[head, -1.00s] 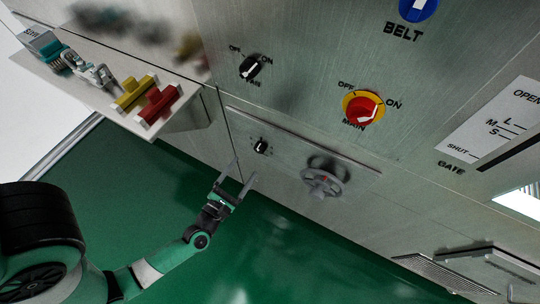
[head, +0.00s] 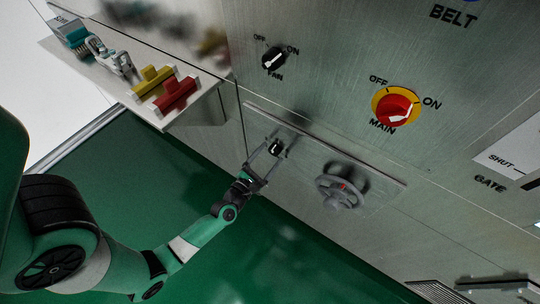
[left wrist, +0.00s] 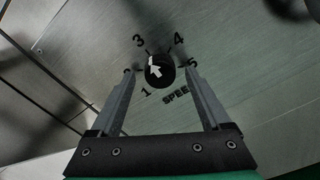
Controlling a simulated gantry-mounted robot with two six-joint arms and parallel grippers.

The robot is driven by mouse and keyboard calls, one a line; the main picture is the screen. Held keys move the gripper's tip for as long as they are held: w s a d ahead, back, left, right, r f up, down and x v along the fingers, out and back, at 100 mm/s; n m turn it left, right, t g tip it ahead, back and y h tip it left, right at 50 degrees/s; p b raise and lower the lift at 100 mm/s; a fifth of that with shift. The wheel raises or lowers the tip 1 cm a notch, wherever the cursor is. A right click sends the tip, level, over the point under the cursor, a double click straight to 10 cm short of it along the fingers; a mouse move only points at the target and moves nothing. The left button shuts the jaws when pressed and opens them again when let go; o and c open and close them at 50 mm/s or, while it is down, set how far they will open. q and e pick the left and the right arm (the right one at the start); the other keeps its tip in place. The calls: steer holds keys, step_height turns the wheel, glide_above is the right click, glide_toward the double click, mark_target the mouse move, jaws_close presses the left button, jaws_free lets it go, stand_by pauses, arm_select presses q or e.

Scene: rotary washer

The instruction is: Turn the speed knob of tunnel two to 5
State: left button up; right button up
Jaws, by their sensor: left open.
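The black speed knob (left wrist: 159,72) sits on the metal panel with numbers 1 to 5 around it and the word SPEED partly hidden below. Its white pointer aims up-left, roughly between 2 and 3. It also shows small in the head view (head: 275,148). My left gripper (left wrist: 161,74) is open, its two fingers on either side of the knob, with a visible gap at each side. The left finger partly covers the 2, and the right finger is close to the 5. In the head view my left gripper (head: 281,139) reaches the same knob. No tunnel number is readable.
A grey handwheel (head: 341,190) is to the right of the knob, under a thin rail (head: 330,145). Above are the FAN knob (head: 274,59) and the red MAIN switch (head: 396,107). A shelf with yellow (head: 153,83) and red (head: 177,94) pieces juts out at upper left.

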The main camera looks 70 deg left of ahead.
arm_select(q)
steer(key=shift+w+a, duration=0.15)
steer(key=shift+w, duration=0.1)
steer(key=shift+c, duration=0.3)
jaws_close()
